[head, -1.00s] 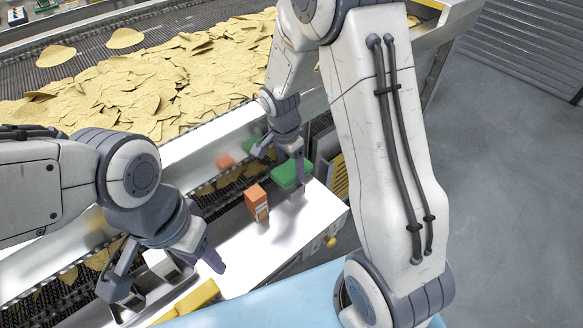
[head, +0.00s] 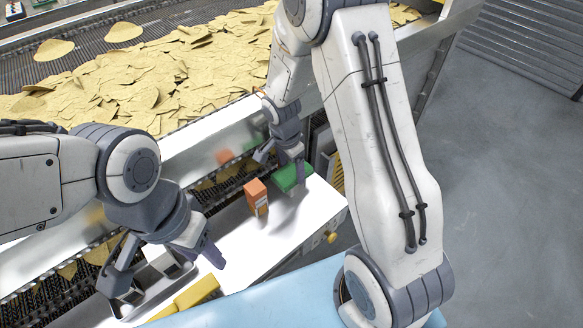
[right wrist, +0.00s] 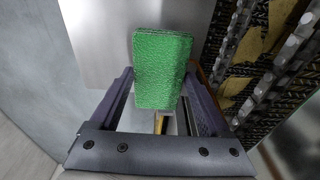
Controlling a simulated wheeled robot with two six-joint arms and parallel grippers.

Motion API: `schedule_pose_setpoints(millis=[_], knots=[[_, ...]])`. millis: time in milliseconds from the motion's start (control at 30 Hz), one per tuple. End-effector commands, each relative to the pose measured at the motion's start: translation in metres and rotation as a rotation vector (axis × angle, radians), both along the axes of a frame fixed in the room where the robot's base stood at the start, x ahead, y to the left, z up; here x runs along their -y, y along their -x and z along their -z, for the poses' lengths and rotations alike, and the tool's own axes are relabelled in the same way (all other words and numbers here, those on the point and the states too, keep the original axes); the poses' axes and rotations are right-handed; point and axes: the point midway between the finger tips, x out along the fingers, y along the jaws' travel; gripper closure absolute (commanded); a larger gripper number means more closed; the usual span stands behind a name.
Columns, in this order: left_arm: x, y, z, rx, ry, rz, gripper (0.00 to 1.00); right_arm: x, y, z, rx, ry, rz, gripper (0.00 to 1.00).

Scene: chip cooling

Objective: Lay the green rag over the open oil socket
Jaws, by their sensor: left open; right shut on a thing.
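The green rag (head: 291,177) shows in the head view as a thick, flat pad near the far end of the white ledge. My right gripper (head: 279,167) is shut on it. In the right wrist view the rag (right wrist: 162,68) sits between the two fingers of this gripper (right wrist: 165,100). I cannot tell whether the rag touches the ledge. My left gripper (head: 166,266) is open and empty, above a metal tray on the left part of the ledge. I cannot make out the open oil socket in either view.
An orange box (head: 256,197) stands upright on the white ledge (head: 285,222), left of the rag. The metal tray (head: 150,303) and a yellow block (head: 196,292) lie near my left gripper. Chips (head: 150,95) cover the conveyor behind. A yellow knob (head: 331,237) is on the ledge's front.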

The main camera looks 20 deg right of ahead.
Motion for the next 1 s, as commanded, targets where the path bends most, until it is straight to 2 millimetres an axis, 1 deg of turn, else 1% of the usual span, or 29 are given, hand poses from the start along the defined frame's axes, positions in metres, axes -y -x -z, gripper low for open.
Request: schedule_pose_setpoints(millis=[67, 100, 133, 333, 433, 533, 600, 633, 700, 900, 1000], knots=[[0.000, 0.000, 0.000, 0.000, 0.000, 0.000, 0.50, 0.000, 0.000, -0.001, 0.001, 0.000, 0.000, 0.74], [0.000, 0.000, 0.000, 0.000, 0.000, 0.000, 0.50, 0.000, 0.000, 0.000, 0.000, 0.000, 0.000, 0.05], [0.000, 0.000, 0.000, 0.000, 0.000, 0.000, 0.50, 0.000, 0.000, -0.001, 0.000, 0.000, 0.000, 0.00], [0.000, 0.000, 0.000, 0.000, 0.000, 0.000, 0.50, 0.000, 0.000, -0.001, 0.001, 0.000, 0.000, 0.00], [0.000, 0.000, -0.004, 0.000, 0.000, 0.000, 0.50, 0.000, 0.000, -0.004, 0.001, 0.000, 0.000, 0.00], [0.000, 0.000, -0.013, 0.000, 0.000, 0.000, 0.50, 0.000, 0.000, -0.012, 0.001, 0.000, -0.001, 0.00], [0.000, 0.000, -0.023, 0.000, 0.000, 0.000, 0.50, 0.000, 0.000, -0.020, 0.001, 0.000, -0.001, 0.00], [0.000, 0.000, -0.016, 0.001, 0.001, 0.000, 0.50, -0.001, -0.002, -0.022, 0.007, 0.001, -0.001, 0.00], [0.000, 0.000, -0.010, 0.000, 0.000, 0.000, 0.50, -0.003, -0.002, -0.037, 0.011, 0.000, -0.001, 0.00], [0.000, 0.000, -0.003, 0.000, 0.000, 0.000, 0.50, -0.009, 0.001, -0.084, 0.008, 0.000, -0.001, 0.00], [0.000, 0.000, 0.000, 0.000, 0.000, 0.000, 0.50, -0.011, 0.002, -0.103, 0.008, -0.001, -0.001, 0.00]])
